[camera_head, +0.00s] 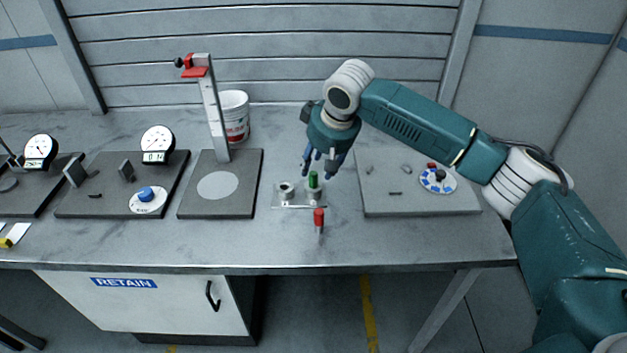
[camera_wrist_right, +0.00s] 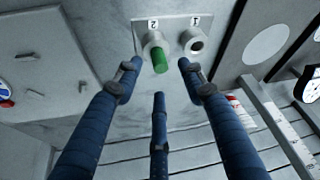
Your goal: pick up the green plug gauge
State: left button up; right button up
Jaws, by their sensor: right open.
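The green plug gauge (camera_head: 313,180) stands upright in a holder on a small light plate (camera_head: 279,204) near the middle of the bench. The wrist view shows the green gauge (camera_wrist_right: 160,61) in the socket marked 2; the ring socket marked 1 (camera_wrist_right: 195,45) beside it is empty. My right gripper (camera_head: 319,166) is open, its blue fingers pointing down just above and behind the green gauge. In the wrist view its fingers (camera_wrist_right: 158,78) are spread, with nothing between them that is clearly touched. My left gripper is out of view.
A red-handled gauge (camera_head: 319,218) is on the bench in front of the plate. A height stand (camera_head: 214,110) on a dark slab is to the left, with a white tub (camera_head: 234,115) behind. A grey board (camera_head: 420,206) lies right. The bench front is mostly clear.

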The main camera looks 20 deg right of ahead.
aim_at(314, 175)
jog(key=shift+p+x, duration=0.45)
jog(key=shift+x, duration=0.65)
jog(key=p+x, duration=0.1)
jog(key=x, duration=0.2)
jog(key=shift+f, duration=0.1)
jog(key=shift+w+f, duration=0.1)
jog(key=shift+f, duration=0.15)
grip_shut()
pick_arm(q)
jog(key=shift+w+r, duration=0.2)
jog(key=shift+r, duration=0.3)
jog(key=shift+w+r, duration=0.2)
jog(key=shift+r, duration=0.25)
